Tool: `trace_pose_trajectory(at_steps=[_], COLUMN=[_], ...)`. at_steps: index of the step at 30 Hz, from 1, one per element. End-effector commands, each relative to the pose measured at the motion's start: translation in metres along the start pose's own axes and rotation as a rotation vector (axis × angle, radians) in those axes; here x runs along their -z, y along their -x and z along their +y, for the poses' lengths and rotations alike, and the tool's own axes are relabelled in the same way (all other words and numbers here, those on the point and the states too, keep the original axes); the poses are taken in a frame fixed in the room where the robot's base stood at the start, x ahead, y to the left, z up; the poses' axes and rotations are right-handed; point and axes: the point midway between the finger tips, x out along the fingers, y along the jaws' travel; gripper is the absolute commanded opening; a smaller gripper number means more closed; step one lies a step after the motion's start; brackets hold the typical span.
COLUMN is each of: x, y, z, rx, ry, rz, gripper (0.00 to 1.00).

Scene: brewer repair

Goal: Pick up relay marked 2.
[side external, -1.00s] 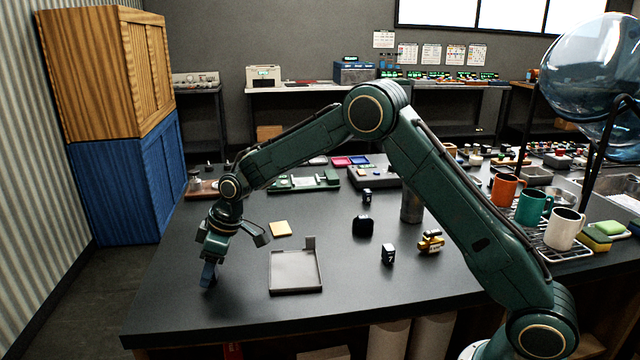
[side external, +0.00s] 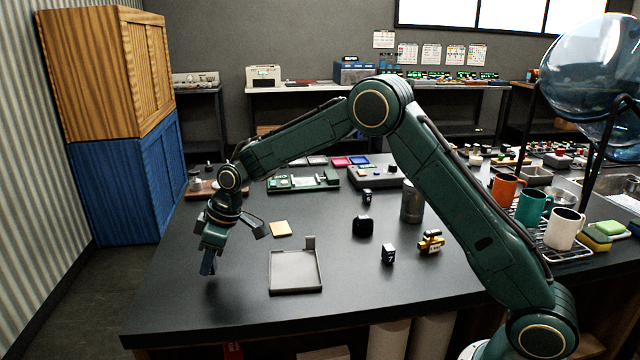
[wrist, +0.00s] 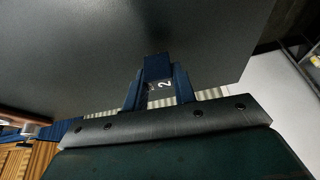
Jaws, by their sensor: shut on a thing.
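In the wrist view, a small dark relay with a white 2 (wrist: 162,86) sits between the blue fingers of my gripper (wrist: 158,88). The gripper is shut on it, and the fingers cover its sides. In the side external view, my gripper (side external: 208,264) points down at the left part of the dark table, slightly above the surface. The relay cannot be told apart from the fingers in that view.
A grey tray (side external: 296,273) lies to the right of my gripper, with a yellow pad (side external: 280,228) behind it. Farther right are a small black block (side external: 388,254), a rounded black object (side external: 363,227) and a yellow-and-black part (side external: 431,241). The table's front left is clear.

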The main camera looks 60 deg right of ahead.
Motion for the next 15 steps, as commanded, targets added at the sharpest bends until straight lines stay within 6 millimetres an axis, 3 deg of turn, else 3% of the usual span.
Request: trace_pose_trajectory(at_steps=[15], x=[0.039], y=[0.094], z=[0.001], rx=[-0.003], ry=[0.001], rz=[0.005], gripper=[0.05])
